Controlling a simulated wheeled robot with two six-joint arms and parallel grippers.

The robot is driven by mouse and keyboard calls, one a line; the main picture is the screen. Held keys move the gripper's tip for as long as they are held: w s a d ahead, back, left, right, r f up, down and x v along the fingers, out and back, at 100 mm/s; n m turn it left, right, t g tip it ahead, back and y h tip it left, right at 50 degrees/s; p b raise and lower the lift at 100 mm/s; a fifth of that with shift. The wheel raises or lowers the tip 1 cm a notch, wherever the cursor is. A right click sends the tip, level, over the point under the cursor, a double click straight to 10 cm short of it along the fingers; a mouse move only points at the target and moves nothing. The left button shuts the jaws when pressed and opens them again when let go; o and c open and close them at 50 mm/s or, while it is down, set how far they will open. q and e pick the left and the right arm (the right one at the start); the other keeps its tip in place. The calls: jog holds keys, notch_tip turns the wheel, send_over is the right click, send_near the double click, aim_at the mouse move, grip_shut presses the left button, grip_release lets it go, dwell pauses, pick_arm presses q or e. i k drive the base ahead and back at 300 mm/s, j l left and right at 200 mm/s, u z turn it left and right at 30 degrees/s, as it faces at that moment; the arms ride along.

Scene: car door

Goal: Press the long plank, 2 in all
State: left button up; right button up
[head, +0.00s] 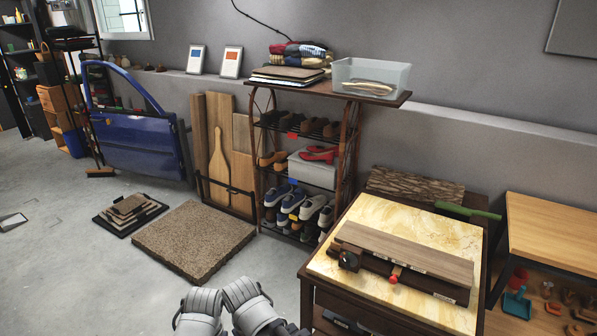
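A long grey-brown plank (410,253) lies along a dark wooden base (436,285) on the marbled yellow top of a work table (350,232) at the right. The base has a black round knob (348,261) at its left end and a small red knob (395,270) at its front. Small pale labels show along its front, too small to read. Two grey rounded links of my arms show at the bottom, left of the table. No gripper fingers can be made out, and nothing of mine touches the plank.
A shoe rack (345,160) with a clear bin (371,76) stands behind the table. A green-handled tool (468,211) lies at the table's back right. A wooden bench (550,235) is at the far right. A brown mat (193,238) and blue car door (140,140) are left.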

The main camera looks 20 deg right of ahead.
aim_at(458, 271)
jog(key=z, duration=1.45)
